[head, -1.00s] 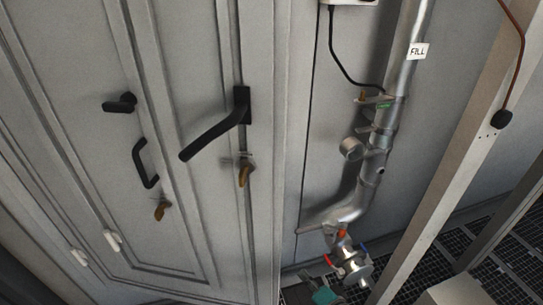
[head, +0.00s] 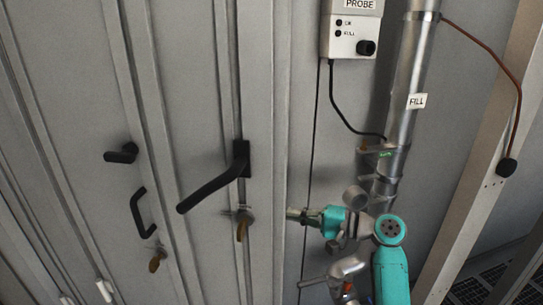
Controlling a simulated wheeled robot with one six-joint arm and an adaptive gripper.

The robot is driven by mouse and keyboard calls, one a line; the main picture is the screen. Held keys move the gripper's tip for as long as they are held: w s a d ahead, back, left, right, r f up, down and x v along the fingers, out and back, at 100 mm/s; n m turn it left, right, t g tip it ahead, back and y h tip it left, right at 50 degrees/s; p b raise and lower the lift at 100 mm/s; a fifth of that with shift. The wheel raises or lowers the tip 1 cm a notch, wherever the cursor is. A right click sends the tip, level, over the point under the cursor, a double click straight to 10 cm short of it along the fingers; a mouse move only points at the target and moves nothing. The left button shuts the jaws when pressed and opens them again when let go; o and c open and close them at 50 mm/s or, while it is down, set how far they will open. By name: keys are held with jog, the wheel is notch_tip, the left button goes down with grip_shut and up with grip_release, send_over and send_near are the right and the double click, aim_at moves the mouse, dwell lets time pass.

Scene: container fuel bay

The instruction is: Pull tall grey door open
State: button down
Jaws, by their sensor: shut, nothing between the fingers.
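The tall grey door (head: 185,90) fills the left part of the view and looks shut. A long black lever handle (head: 212,187) stands out from its right side, angled down to the left. A brass-coloured piece (head: 242,226) hangs just below the lever's mount. Further left on the grey panelling are a short black handle (head: 122,154) and a black loop pull (head: 143,213). My gripper (head: 294,214) is at the grey tip of my teal arm, pointing left; it looks shut and empty. It is right of the lever, apart from it in the picture. Its fingers are small and hard to make out.
A silver fill pipe (head: 405,120) with valves runs down the wall behind my arm. A grey probe box (head: 352,30) hangs above, its black cable running to the pipe. A pale slanted post (head: 478,190) stands at right. Dark floor grating (head: 480,288) shows at lower right.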

aim_at(267, 156)
jog(key=s+d+r+n+g+y, duration=0.1)
jog(key=d+r+n+g, duration=0.2)
jog(key=r, duration=0.7)
jog(key=d+r+n+g+y, duration=0.15)
jog(key=r+g, duration=0.25)
jog(key=r, duration=0.6)
jog(key=shift+n+h, duration=0.35)
jog(key=shift+n, duration=0.1)
jog(key=shift+s+a, duration=0.85)
jog(key=shift+a, duration=1.05)
jog(key=shift+s+a, duration=0.85)
jog(key=shift+a, duration=1.1)
jog(key=shift+s+a, duration=0.85)
jog(key=shift+a, duration=1.05)
jog(key=shift+s, duration=0.1)
